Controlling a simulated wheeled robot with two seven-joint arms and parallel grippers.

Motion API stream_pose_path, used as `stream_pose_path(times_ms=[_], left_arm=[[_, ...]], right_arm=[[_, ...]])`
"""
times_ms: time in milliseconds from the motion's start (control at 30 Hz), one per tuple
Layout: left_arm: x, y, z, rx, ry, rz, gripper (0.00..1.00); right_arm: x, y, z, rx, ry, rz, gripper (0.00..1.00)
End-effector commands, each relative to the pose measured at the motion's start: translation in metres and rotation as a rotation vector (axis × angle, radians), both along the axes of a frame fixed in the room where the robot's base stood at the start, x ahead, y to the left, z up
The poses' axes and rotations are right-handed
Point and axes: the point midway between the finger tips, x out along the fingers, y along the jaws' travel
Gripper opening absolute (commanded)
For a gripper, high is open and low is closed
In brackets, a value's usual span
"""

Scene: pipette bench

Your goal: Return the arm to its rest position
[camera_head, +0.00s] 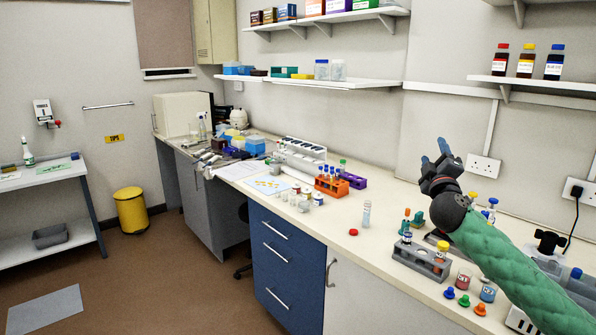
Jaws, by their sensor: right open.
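My right arm, in a green sleeve, comes in from the lower right of the head view. It reaches up and left over the bench. My right gripper (434,152) is dark with bluish fingertips. It is raised above the white bench top (385,205), in front of the wall. Its fingers are apart and I see nothing between them. The arm hides part of the bench at the right. My left arm and gripper do not show.
Below the right gripper is a grey rack (421,262) with vials. Several coloured caps (464,300) and small jars (487,292) lie near the front edge. An orange tube rack (331,187) and a clear tube (367,214) stand further left. Shelf bottles (526,62) are above right.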

Motion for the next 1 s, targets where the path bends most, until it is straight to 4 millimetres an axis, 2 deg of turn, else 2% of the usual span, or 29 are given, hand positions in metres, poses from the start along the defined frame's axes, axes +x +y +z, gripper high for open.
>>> stream_pose_path(times_ms=[33, 267, 400, 500, 700, 1000], left_arm=[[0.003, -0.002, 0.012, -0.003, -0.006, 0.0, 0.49], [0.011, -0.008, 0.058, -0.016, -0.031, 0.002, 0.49], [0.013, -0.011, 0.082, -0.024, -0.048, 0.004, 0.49], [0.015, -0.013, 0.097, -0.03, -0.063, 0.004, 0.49], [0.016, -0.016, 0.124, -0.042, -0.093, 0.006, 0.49], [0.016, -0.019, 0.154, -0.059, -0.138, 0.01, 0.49]], right_arm=[[0.0, 0.001, -0.035, 0.085, 0.077, -0.025, 0.55], [-0.018, 0.01, -0.176, 0.372, 0.412, -0.119, 0.55], [-0.042, 0.027, -0.257, 0.503, 0.6, -0.148, 0.55], [-0.065, 0.043, -0.311, 0.586, 0.723, -0.158, 0.55], [-0.116, 0.076, -0.405, 0.727, 0.927, -0.156, 0.55], [-0.203, 0.123, -0.518, 0.904, 1.137, -0.145, 0.55]])
